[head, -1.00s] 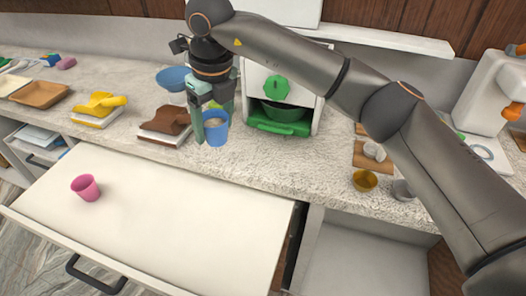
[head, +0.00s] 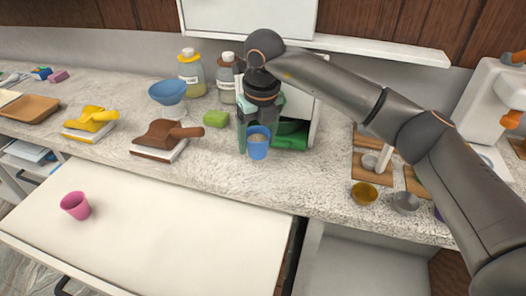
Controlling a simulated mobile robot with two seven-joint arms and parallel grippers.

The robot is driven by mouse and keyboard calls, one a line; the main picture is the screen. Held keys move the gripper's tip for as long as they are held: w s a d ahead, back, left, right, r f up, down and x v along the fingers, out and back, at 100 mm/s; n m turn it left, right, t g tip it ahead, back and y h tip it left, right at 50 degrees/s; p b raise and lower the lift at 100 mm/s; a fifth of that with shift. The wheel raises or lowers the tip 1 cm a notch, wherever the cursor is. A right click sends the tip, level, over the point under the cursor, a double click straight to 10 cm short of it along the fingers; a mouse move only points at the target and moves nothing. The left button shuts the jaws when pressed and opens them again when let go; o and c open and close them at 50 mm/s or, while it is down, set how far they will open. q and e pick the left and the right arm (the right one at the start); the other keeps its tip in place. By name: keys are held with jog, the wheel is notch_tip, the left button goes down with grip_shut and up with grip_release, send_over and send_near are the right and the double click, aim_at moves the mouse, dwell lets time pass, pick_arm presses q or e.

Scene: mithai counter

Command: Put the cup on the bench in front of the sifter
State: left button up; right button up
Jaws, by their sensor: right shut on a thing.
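A blue cup (head: 258,147) with something pale inside is held upright by my right gripper (head: 249,132), which is shut on it. I cannot tell whether the cup's base touches the bench (head: 225,170). Directly behind it stands a white housing with a green bowl and green tray (head: 291,140), which looks like the sifter. My right arm and gripper hide much of it. A pink cup (head: 76,206) sits in the open drawer (head: 170,235). My left gripper is not in view.
A blue bowl (head: 168,92) on a stand and two jars are behind. Bench front is clear.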

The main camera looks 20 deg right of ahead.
aim_at(263, 153)
jog(key=shift+d+f, duration=0.35)
jog(key=shift+f, duration=0.1)
jog(key=f, duration=0.3)
jog(key=shift+d, duration=0.35)
jog(key=shift+w+f, duration=0.1)
jog(key=shift+f, duration=0.35)
jog(key=shift+f, duration=0.2)
jog(key=o, duration=1.3)
jog(key=shift+o, duration=0.2)
jog(key=shift+r, duration=0.1)
